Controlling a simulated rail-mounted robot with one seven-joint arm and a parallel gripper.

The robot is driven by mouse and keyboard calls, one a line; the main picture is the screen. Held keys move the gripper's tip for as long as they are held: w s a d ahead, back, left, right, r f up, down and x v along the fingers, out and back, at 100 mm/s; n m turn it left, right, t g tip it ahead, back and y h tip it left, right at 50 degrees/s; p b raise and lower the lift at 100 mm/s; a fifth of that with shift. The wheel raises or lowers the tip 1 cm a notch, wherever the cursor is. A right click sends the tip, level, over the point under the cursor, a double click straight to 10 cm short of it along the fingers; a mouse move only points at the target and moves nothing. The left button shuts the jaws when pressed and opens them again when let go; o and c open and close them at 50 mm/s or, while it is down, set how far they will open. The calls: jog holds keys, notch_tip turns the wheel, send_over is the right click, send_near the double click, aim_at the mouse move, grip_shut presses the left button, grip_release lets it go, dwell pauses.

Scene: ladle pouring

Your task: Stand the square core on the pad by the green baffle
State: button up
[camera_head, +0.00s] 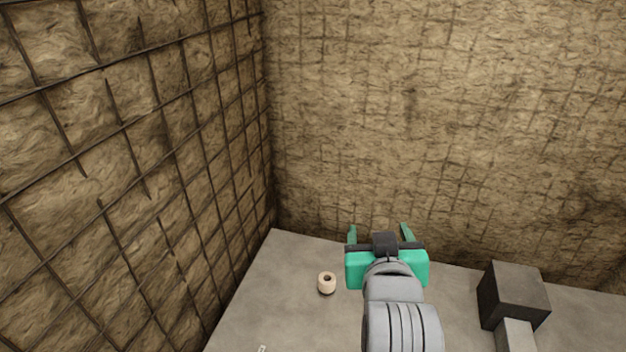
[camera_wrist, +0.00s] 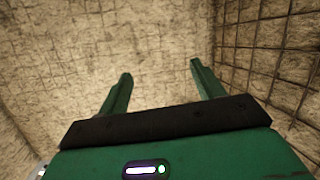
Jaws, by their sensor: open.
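My gripper (camera_head: 380,234) is open and empty, with its two green fingers spread apart and pointing toward the far wall. In the wrist view, my gripper (camera_wrist: 158,82) shows its fingers apart with only the wall beyond them. I cannot make out a square core, a pad or a green baffle in either view. My arm may hide part of the floor behind it.
A small cream ring-shaped piece (camera_head: 327,283) with a dark hole stands on the grey floor (camera_head: 285,300), left of my gripper. A dark block (camera_head: 514,293) stands at the right. A mesh-covered wall (camera_head: 120,150) rises close on the left.

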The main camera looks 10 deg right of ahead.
jog(key=s+a+r+n+t+y, duration=0.1)
jog(key=s+a+r+t, duration=0.2)
jog(key=a+r, duration=0.45)
jog(key=s+a+r+t+y, duration=0.1)
jog(key=s+a+r+t, duration=0.15)
jog(key=a+r, duration=0.45)
jog(key=s+a+r+n+t+y, duration=0.1)
jog(key=s+a+r+t, duration=0.4)
jog(key=s+r, duration=0.5)
jog(key=shift+s+a+r+y, duration=0.25)
jog(key=shift+a+r+y, duration=0.1)
jog(key=shift+a+y, duration=0.3)
jog(key=shift+d, duration=0.1)
